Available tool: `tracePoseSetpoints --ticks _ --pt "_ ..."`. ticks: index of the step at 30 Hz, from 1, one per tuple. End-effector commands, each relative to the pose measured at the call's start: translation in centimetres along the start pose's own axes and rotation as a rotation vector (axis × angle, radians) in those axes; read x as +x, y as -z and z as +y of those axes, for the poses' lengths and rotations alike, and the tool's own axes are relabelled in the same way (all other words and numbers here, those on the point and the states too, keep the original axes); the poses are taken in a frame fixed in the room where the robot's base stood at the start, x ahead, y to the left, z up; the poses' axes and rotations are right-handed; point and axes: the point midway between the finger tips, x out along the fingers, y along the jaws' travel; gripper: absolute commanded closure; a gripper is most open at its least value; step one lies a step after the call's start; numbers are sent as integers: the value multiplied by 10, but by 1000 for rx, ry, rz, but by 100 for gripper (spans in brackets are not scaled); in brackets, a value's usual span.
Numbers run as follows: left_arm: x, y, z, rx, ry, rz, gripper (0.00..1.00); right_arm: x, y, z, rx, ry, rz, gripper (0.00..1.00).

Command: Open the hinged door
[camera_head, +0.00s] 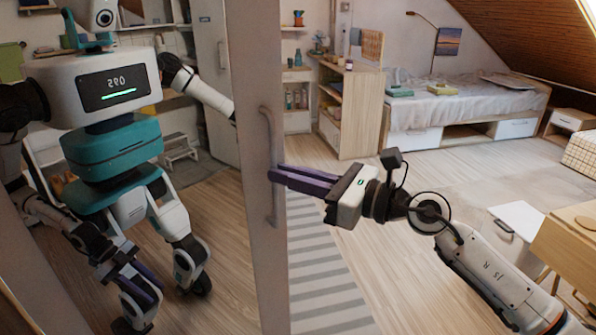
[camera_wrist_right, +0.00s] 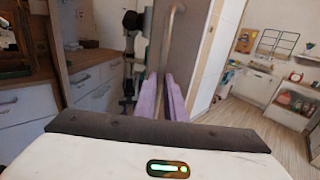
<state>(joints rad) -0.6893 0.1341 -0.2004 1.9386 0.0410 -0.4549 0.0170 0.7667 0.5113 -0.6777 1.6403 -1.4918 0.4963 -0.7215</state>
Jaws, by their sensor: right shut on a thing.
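The hinged door is a mirror panel with a grey frame (camera_head: 262,250) that stands upright left of centre in the head view. Its long vertical bar handle (camera_head: 265,135) is on that frame. My right gripper (camera_head: 277,176) reaches in from the right, its purple fingers shut on the handle around mid-height. In the wrist view, the fingers (camera_wrist_right: 163,92) are on either side of the handle bar (camera_wrist_right: 169,45), beside the door's grey frame (camera_wrist_right: 188,45). My left gripper does not show directly. The mirror reflects my body. I cannot tell how far the door stands open.
A wooden shelf unit (camera_head: 352,110) and a bed (camera_head: 465,105) stand at the back. A white cabinet (camera_head: 513,240) and a wooden table (camera_head: 570,235) are at the right. A striped rug (camera_head: 320,280) lies on open wood floor right of the door.

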Motion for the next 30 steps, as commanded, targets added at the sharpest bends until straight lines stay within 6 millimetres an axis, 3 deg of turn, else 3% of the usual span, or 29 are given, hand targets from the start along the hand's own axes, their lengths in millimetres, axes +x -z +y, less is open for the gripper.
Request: tracePoseSetpoints --ticks 1,12,13,16,30 --pt "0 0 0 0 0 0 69 8 2 25 11 -56 6 100" --pt "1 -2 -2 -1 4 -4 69 6 2 26 11 -55 6 100" --pt "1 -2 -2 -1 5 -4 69 6 2 26 11 -55 5 88" --pt "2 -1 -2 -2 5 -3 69 6 2 25 11 -55 6 72" --pt "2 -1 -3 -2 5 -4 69 4 2 21 6 -45 5 71"
